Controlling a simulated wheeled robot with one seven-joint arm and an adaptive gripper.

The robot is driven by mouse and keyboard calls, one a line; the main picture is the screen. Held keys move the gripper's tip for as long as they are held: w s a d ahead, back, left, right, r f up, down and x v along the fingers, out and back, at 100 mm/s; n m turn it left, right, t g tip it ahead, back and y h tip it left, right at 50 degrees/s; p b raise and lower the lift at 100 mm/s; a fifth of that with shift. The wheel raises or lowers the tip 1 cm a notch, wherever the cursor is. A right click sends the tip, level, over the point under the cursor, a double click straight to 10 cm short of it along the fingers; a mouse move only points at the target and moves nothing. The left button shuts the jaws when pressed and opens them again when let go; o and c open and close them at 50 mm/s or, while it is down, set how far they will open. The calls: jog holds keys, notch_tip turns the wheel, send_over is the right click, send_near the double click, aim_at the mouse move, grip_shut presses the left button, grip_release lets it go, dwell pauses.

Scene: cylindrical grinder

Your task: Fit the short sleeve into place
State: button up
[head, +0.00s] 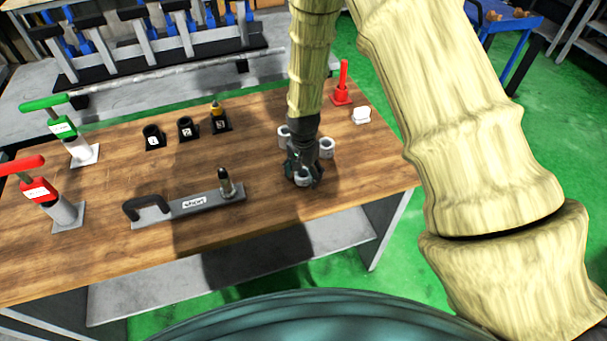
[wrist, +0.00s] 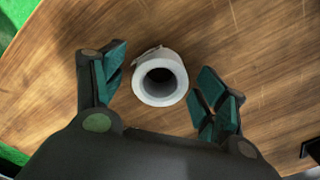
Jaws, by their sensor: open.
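A light grey sleeve (head: 302,178) stands on the wooden table near its front right, under my gripper (head: 303,172). In the wrist view the same sleeve (wrist: 145,90) is seen from above, its dark bore showing. My gripper's two teal fingers (wrist: 162,82) are open on either side of it, with gaps on both sides. Two more grey sleeves stand close behind, one (head: 326,147) to the right and one (head: 283,138) to the left, partly hidden by my arm. I cannot tell their lengths apart. A grey bar fixture (head: 205,201) with a small label, black handle and upright dark post (head: 226,183) lies left of my gripper.
Black holders (head: 154,138) stand in a row at the back, one with a yellow-topped piece (head: 218,112). Green-handled (head: 62,129) and red-handled (head: 38,190) stands are at the left. A red post (head: 342,88) and white block (head: 361,116) are back right. Table between fixture and gripper is clear.

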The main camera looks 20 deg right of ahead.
jog(key=c, duration=1.2)
jog(key=shift+c, duration=0.2)
